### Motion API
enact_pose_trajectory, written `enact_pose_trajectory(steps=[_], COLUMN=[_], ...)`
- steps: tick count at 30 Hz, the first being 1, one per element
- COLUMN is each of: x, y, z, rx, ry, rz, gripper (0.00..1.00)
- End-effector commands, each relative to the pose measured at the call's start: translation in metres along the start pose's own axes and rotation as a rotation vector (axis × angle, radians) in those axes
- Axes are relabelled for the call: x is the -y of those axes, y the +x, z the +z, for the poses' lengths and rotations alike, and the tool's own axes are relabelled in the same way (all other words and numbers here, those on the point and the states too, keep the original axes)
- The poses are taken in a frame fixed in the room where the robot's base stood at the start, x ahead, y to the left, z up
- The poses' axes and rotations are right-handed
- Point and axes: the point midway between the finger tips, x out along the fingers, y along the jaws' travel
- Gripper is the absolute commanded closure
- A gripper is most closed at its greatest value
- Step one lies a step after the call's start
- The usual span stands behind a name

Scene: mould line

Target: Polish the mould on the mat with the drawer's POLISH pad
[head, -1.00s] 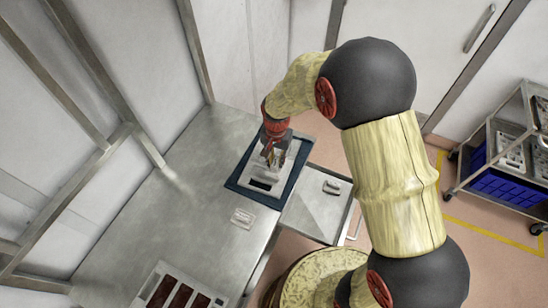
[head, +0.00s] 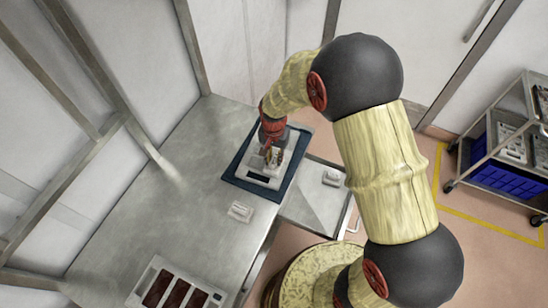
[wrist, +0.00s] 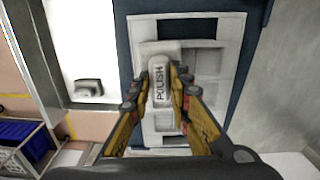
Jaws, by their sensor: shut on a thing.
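My gripper (wrist: 160,88) is shut on the POLISH pad (wrist: 159,75), a pale block whose lettering faces the wrist camera. The pad is over the light grey mould (wrist: 205,62), which has raised and recessed areas; I cannot tell whether they touch. The mould lies on the dark blue mat (wrist: 125,60). In the head view my gripper (head: 272,156) is above the mould (head: 258,178) and hides part of it. The mat (head: 231,170) is on the steel bench. The open drawer (head: 312,205) is right of it and holds another pale pad (head: 332,177).
A pale block (head: 240,211) lies on the bench (head: 185,205) in front of the mat. A tray with dark bars (head: 162,289) is at the bench's near end. A trolley (head: 505,150) with a blue crate stands far right. The bench's left side is clear.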

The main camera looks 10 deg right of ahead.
Motion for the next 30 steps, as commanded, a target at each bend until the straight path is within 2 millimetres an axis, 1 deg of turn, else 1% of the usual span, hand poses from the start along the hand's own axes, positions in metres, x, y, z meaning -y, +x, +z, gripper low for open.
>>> enact_pose_trajectory(steps=[8, 30], x=[0.000, 0.000], y=[0.001, 0.011], z=[0.000, 0.000], rx=[0.000, 0.000], ry=[0.000, 0.000], rz=[0.000, 0.000], gripper=[1.00, 1.00])
